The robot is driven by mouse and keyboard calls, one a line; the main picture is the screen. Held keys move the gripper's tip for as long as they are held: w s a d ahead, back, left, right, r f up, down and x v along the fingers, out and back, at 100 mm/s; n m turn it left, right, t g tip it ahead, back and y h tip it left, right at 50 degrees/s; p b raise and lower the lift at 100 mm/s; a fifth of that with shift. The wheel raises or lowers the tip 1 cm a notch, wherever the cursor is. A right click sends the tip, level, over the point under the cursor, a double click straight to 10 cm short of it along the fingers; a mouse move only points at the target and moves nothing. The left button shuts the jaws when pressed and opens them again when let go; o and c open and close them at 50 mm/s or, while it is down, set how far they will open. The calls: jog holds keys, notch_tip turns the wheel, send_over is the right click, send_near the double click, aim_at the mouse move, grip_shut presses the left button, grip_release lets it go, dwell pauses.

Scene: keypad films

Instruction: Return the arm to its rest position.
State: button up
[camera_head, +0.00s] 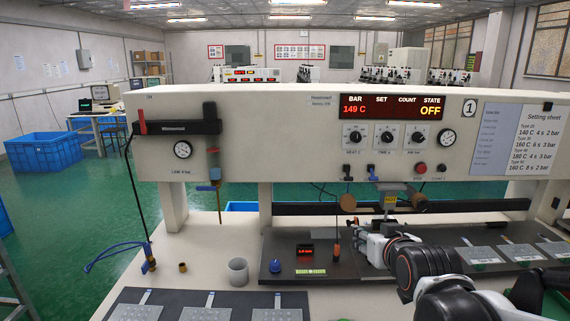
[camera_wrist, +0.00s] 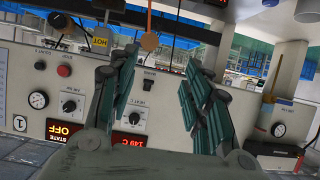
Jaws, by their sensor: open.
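My gripper (camera_head: 366,246) is at the front of the press machine (camera_head: 225,112), below its control panel and above the dark bench plate (camera_head: 345,268). My arm reaches in from the lower right, bent and low over the bench. In the wrist view my gripper (camera_wrist: 160,85) shows two green-padded fingers spread apart with nothing between them. Behind the fingers, the machine's panel appears upside down. In the head view my gripper's fingertips are small and partly hidden by my wrist.
The red display (camera_head: 390,107) reads 149 C and OFF. A HOT-tagged press head (camera_head: 389,199) hangs just above my gripper. Keypad films (camera_head: 277,314) lie on the bench front and right. A grey cup (camera_head: 238,271) and blue knob (camera_head: 275,266) stand left. Open floor lies far left.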

jog(key=s+f+g, duration=0.3)
jog(key=s, duration=0.7)
jog(key=s+f+g, duration=0.3)
jog(key=s, duration=0.8)
jog(key=shift+f, duration=0.15)
jog(key=shift+s, duration=0.1)
jog(key=shift+c, duration=0.6)
